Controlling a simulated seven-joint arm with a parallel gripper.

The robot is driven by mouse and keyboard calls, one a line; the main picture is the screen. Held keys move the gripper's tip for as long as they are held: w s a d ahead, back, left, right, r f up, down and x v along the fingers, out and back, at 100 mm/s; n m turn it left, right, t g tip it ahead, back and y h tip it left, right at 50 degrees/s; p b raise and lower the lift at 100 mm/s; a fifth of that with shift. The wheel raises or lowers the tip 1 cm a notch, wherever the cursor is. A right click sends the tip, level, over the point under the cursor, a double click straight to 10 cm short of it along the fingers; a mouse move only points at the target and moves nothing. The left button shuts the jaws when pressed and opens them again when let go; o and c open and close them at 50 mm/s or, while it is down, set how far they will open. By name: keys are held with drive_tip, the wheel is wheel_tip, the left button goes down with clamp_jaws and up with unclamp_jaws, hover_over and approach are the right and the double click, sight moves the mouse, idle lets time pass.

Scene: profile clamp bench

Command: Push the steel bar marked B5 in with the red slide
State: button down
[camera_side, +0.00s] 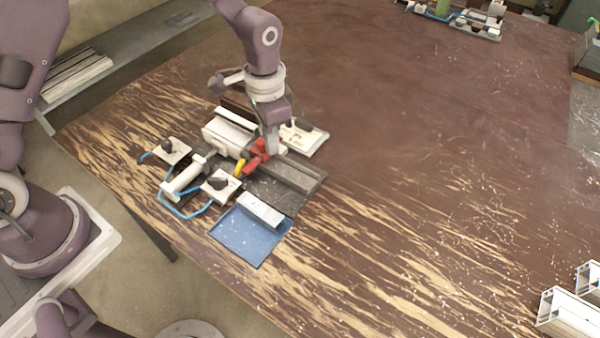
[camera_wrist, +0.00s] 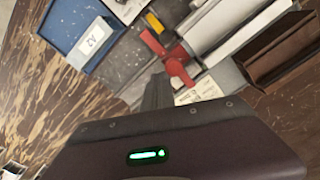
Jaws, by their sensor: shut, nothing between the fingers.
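The red slide (camera_side: 260,149) sits on the clamp fixture in the middle of the bench; in the wrist view it is a red cross-shaped piece (camera_wrist: 178,62). My gripper (camera_side: 271,151) is shut and empty, pointing down right beside the red slide. In the wrist view its dark fingertips (camera_wrist: 157,92) are close to the slide; I cannot tell whether they touch it. No B5 mark is readable, so I cannot tell which piece is the bar B5. A pale bar (camera_wrist: 91,38) labelled A2 lies in the blue tray (camera_side: 236,241).
A yellow piece (camera_side: 240,167) is next to the red slide. White plates with dark knobs (camera_side: 221,184) and blue hose surround the fixture. A dark grey rail (camera_side: 298,174) lies right of my gripper. White profiles (camera_side: 568,312) are at lower right. The bench's right side is largely clear.

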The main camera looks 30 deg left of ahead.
drive_tip(key=shift+a, duration=0.65)
idle(1.0)
wheel_tip(320, 180, up, 7)
drive_tip(key=d, duration=0.1)
drive_tip(key=shift+d, duration=0.2)
idle(0.3)
drive_tip(key=s+a+r+n+t, duration=0.1)
drive_tip(key=s+a+r, duration=0.2)
drive_tip(key=s+r, duration=0.3)
drive_tip(key=s+a+r+n+t, duration=0.2)
drive_tip(key=s+r, duration=0.2)
drive_tip(key=r, duration=0.4)
drive_tip(key=s+a+r+n+t, duration=0.2)
drive_tip(key=s+n, duration=0.1)
drive_tip(key=s, duration=1.1)
drive_tip(key=shift+a+t, duration=0.3)
drive_tip(key=shift+a, duration=0.1)
